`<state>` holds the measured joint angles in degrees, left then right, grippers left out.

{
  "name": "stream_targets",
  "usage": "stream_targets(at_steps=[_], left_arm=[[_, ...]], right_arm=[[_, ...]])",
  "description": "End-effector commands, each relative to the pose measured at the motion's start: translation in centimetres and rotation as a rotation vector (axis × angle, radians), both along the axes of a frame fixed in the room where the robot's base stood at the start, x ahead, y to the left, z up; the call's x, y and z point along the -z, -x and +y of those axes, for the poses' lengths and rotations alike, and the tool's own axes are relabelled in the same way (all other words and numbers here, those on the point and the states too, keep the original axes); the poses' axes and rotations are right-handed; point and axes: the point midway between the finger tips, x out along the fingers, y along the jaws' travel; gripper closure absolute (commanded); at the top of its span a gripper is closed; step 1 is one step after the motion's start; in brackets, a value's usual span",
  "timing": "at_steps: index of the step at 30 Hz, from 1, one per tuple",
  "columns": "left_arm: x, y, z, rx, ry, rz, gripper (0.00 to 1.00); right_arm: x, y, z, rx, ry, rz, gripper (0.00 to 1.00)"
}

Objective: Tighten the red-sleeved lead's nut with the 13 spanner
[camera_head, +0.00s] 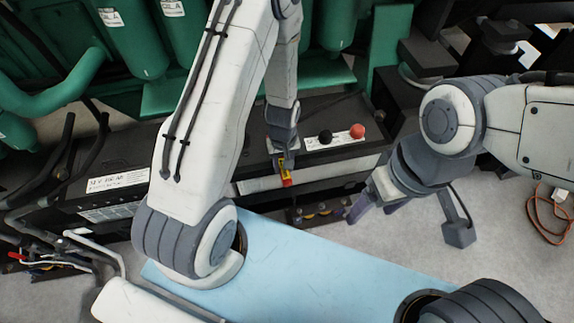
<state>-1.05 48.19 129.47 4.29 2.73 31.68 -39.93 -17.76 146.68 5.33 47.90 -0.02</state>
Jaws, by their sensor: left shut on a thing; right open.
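My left gripper (283,154) points down in front of the right-hand black battery (325,162). It is shut on a small yellow-and-red piece (286,176); I cannot tell whether this is the spanner or part of a lead. On that battery's top are a black cap (325,137) and a red cap (357,131), to the right of the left gripper. My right gripper (370,207) is open and empty, low over the grey floor to the right of the left one. No nut or 13 marking can be made out. My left arm hides part of the batteries.
Another black battery (105,192) with a white label stands at left. Cables with a red end (18,256) lie at lower left. Green machinery (135,45) fills the back. An orange cable (545,222) lies on the floor (490,245) at right.

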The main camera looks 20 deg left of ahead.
Motion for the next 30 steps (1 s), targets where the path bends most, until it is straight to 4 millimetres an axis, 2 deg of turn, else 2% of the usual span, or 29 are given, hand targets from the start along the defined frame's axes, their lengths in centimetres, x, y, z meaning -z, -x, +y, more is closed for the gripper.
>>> stream_targets(at_steps=[6,18,30], left_arm=[[0.2,0.8,1.5,0.11,0.0,-0.003,1.0],[0.0,1.1,1.9,0.145,0.0,-0.001,1.0],[0.0,1.9,3.9,0.298,0.0,-0.002,1.0]], right_arm=[[1.4,0.0,0.0,0.0,0.0,0.0,0.28],[1.5,0.0,0.0,0.0,0.0,0.0,0.28],[2.3,0.0,0.0,0.0,0.0,0.0,0.28]])
